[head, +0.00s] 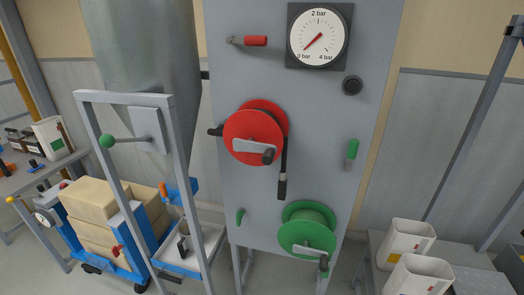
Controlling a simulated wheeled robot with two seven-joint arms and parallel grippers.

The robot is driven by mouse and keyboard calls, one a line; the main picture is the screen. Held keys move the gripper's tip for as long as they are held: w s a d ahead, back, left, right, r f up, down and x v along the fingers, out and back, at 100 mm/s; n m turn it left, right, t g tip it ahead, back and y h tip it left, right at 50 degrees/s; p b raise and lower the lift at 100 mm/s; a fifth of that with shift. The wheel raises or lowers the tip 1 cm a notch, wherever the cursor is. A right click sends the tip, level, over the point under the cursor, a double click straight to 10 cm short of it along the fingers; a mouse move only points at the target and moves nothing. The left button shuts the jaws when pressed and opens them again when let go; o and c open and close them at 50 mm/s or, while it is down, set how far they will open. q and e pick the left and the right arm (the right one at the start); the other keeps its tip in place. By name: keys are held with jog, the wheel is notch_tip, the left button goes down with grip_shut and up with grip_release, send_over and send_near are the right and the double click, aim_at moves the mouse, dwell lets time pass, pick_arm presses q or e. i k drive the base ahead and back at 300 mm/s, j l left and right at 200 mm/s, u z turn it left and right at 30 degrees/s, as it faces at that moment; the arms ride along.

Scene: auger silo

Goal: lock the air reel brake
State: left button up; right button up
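A red reel (246,134) with a grey crank arm and dark knob is mounted on the grey panel (325,115). A black hose end with a nozzle (282,186) hangs at its right. A short dark lever or knob (215,132) sticks out at its left. A green reel (303,228) with a similar crank is lower right, with a small green lever (240,216) to its left. No label shows which reel is the air reel, and I cannot tell either brake's setting. Neither of my grippers is in view.
The panel also bears a red-handled lever (254,41), a pressure gauge (319,37), a black knob (352,86) and a green-handled lever (352,150). A grey frame (125,97) stands left, before the silo (145,45). White containers (406,243) stand on a bench right.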

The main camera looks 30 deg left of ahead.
aim_at(218, 132)
jog(key=u, duration=1.25)
